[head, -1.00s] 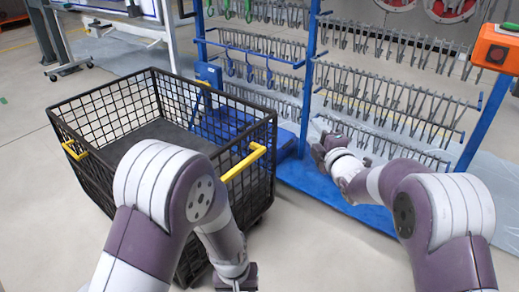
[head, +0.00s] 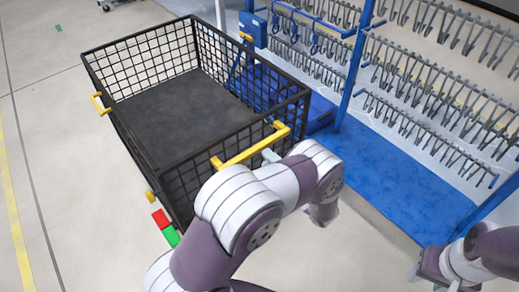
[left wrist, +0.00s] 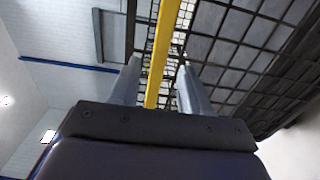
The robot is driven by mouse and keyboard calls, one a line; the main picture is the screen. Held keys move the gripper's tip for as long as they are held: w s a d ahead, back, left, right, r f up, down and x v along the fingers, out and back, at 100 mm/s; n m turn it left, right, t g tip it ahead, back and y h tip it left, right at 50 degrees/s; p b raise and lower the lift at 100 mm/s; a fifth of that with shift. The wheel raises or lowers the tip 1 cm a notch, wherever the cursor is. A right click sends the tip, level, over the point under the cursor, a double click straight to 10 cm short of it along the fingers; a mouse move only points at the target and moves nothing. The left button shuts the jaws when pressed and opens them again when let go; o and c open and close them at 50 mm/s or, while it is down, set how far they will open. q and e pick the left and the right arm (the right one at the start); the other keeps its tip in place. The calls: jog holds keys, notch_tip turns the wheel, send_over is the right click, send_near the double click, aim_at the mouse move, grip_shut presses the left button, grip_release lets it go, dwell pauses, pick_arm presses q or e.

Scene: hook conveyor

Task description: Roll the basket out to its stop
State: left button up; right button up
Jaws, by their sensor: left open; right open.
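The basket (head: 130,150) is a black wire-mesh cart with a dark floor, empty, standing left of centre in the head view. Its near side carries a yellow handle bar (head: 240,155), and a smaller yellow handle (head: 100,103) is on its left side. My left gripper (head: 268,155) is at the near handle, partly hidden by my own arm. In the left wrist view, the yellow bar (left wrist: 160,55) runs between the two open fingers (left wrist: 158,80), with a gap on each side. My right gripper (head: 418,272) is low at the right, open and away from the basket.
A red block (head: 160,218) and a green block (head: 171,236) show beside the basket's near left corner. A blue rack (head: 345,70) with rows of grey hooks and a blue base (head: 390,180) stands to the right. The floor at left is clear, with a yellow line (head: 14,215).

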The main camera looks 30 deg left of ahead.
aim_at(258, 151)
pick_arm(q)
jog(key=b+x, duration=0.1)
jog(key=x, duration=0.5)
jog(key=shift+a, duration=0.2)
jog(key=shift+w, duration=0.1)
grip_shut()
